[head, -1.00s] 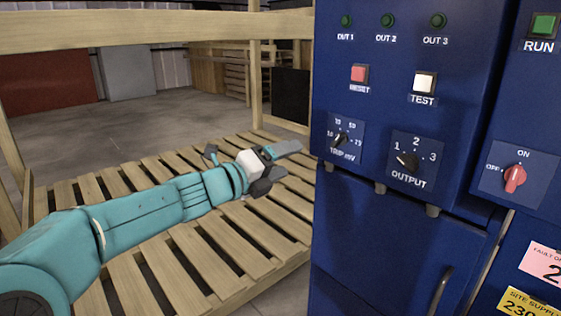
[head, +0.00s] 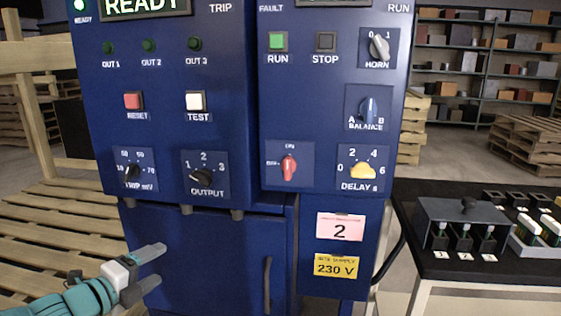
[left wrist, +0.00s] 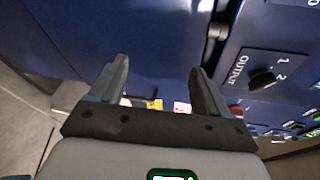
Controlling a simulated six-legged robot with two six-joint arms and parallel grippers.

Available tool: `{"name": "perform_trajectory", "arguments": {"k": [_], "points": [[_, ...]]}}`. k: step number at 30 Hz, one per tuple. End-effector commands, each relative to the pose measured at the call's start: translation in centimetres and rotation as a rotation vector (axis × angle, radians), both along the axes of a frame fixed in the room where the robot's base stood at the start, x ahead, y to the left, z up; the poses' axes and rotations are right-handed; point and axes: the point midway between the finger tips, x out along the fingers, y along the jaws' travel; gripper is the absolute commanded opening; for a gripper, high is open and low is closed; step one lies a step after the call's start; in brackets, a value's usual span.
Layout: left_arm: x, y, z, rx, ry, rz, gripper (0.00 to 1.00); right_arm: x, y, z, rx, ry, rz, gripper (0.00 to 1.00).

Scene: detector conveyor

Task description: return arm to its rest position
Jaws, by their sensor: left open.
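My left gripper (head: 148,268) is at the lower left of the head view, in front of the lower door of the blue control cabinet (head: 205,255). Its two grey fingers are apart, with nothing between them. In the left wrist view both fingers (left wrist: 160,92) stand apart and empty, with the blue cabinet beyond them. The OUTPUT knob (left wrist: 262,79) is to the right of the fingers there, apart from them. My right gripper is in neither view.
The cabinet front carries the TRIP mV knob (head: 132,170), red switch (head: 288,168) and yellow DELAY knob (head: 363,171). A black-topped table (head: 470,272) with a grey holder (head: 462,219) stands at right. Wooden slats (head: 50,235) lie at left; shelves (head: 490,60) stand behind.

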Motion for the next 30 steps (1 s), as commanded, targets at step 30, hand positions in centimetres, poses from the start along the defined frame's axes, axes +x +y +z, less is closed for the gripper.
{"name": "perform_trajectory", "arguments": {"k": [30], "points": [[-28.0, -20.1, -37.3, -1.394, 1.472, 1.678, 0.77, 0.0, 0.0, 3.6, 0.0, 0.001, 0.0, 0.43]]}}
